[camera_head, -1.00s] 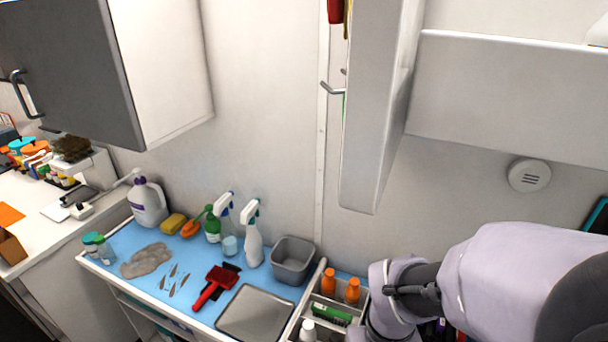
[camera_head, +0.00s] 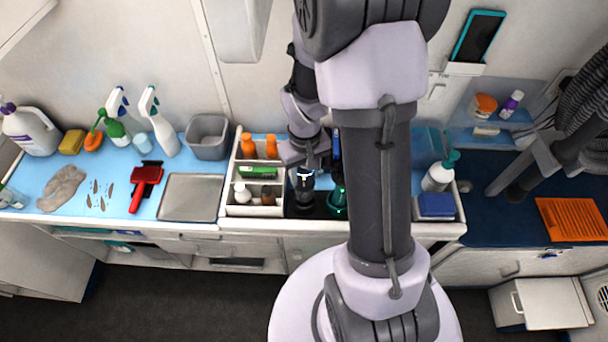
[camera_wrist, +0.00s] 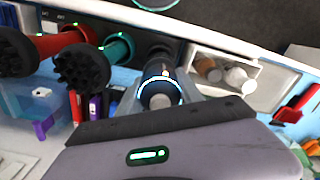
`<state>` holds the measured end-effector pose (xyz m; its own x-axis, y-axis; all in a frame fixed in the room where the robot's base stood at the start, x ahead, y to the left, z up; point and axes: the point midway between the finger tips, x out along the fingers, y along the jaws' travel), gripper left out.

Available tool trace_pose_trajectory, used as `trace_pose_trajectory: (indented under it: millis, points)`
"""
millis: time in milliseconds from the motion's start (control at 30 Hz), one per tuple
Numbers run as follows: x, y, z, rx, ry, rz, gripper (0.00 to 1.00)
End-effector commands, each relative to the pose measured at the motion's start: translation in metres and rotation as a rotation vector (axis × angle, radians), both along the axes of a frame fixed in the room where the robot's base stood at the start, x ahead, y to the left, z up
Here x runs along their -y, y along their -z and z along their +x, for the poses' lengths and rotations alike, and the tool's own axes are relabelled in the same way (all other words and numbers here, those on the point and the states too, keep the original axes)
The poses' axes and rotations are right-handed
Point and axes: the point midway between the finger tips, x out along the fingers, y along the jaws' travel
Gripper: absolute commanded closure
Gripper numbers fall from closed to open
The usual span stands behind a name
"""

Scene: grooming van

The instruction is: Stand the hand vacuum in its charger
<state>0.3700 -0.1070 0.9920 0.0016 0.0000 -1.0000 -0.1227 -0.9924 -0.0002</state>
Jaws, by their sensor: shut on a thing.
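My gripper (camera_head: 304,164) is over the back counter, right of the white caddy, and points down. It is shut on a dark, rounded thing with a pale glowing ring, which I take to be the hand vacuum (camera_head: 305,184). In the wrist view the vacuum (camera_wrist: 160,88) shows end-on between the grey fingers, roughly upright. A dark area of the counter lies under it; I cannot tell whether it touches. I cannot clearly pick out the charger; the vacuum and my arm may hide it.
A white caddy (camera_head: 231,200) with bottles stands close left. A teal dryer-like tool (camera_wrist: 118,47) and a red one (camera_wrist: 60,42) stand close by the vacuum. A grey tray (camera_head: 190,197) and red brush (camera_head: 146,180) lie further left. A spray bottle (camera_head: 437,178) stands right.

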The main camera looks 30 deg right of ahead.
Motion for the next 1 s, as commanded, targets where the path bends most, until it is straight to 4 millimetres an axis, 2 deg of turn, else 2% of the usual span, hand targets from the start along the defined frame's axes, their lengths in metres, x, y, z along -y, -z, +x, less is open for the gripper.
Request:
trace_pose_trajectory:
  millis: [67,400,433,533,833,933,1000]
  points:
    - [0.0,0.007,0.0,0.0,0.0,0.0,1.0]
    - [0.0,0.01,0.0,0.001,0.0,0.0,1.0]
    - [0.0,0.01,0.0,0.001,0.0,0.0,0.53]
    - [0.0,0.009,0.0,0.0,0.0,0.0,0.36]
    - [0.0,0.007,0.0,0.001,0.0,0.0,0.36]
    - [0.0,-0.008,0.001,0.004,0.001,0.0,0.36]
    - [0.0,-0.028,0.001,0.006,0.0,-0.002,0.36]
